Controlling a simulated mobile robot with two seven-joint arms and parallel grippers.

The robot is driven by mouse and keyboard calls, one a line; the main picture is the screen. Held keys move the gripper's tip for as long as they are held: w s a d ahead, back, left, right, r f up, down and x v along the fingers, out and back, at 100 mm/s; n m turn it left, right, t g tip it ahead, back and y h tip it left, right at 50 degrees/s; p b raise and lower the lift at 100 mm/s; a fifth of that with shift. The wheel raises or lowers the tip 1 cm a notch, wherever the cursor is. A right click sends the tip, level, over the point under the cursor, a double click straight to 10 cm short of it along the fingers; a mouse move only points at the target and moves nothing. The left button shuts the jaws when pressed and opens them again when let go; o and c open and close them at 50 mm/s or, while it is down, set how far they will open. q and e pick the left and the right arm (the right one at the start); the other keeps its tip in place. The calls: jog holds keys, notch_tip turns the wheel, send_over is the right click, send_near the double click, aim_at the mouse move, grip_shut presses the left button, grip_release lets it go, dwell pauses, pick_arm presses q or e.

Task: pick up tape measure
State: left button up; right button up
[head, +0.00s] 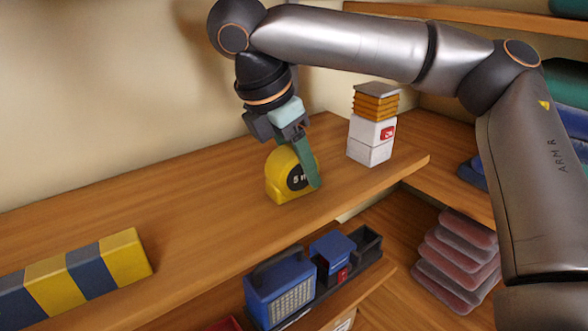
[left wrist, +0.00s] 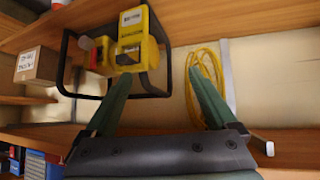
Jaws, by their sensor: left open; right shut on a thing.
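The yellow tape measure (head: 278,183), with a dark round face marked "5 m", stands upright on the wooden shelf in the head view. My right gripper (head: 305,165) reaches down on it from above, and its green finger lies against the face. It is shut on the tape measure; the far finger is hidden. The tape measure appears to be at the shelf surface, and I cannot tell whether it is lifted. My left gripper (left wrist: 158,100) is open and empty in the left wrist view, with its two green fingers wide apart. It is not in the head view.
A stack of white boxes (head: 370,138) stands right of the tape measure. A striped blue-yellow block (head: 75,275) lies front left. Below are a blue case (head: 280,290) and folded cloths (head: 455,262). The left wrist view shows a yellow device (left wrist: 130,40) and a coiled yellow cable (left wrist: 207,80).

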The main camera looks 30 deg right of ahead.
grip_shut()
jog(key=shift+r, duration=0.15)
dwell(0.4)
